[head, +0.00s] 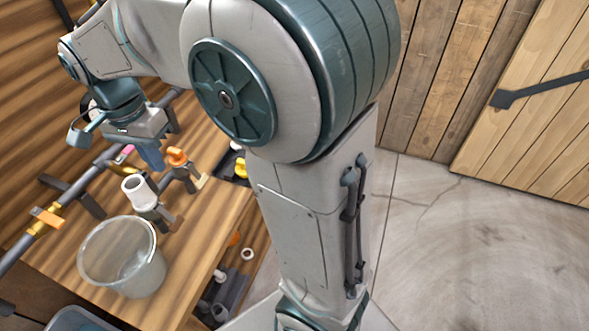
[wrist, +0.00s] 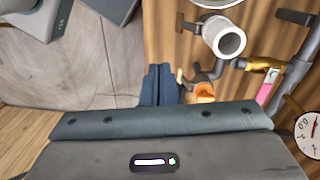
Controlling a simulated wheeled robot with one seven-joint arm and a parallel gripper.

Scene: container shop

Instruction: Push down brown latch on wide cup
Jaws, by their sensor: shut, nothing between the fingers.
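A wide clear cup (head: 120,262) stands near the front of the wooden bench in the head view; only its rim (wrist: 213,4) shows at the top of the wrist view. I cannot make out a brown latch on it. A small brown piece (head: 178,223) is beside the white-topped pipe fitting (head: 139,188) behind the cup. My gripper (head: 152,158) is behind that fitting, pointing down, with its blue fingers shut and empty. In the wrist view the fingers (wrist: 159,84) are beside an orange knob (wrist: 205,92), which is partly hidden by my gripper body.
A valve with an orange knob (head: 177,156) stands close to my gripper. A gauge (wrist: 308,135) shows at the right of the wrist view. A shelf below holds loose pipe parts (head: 222,287).

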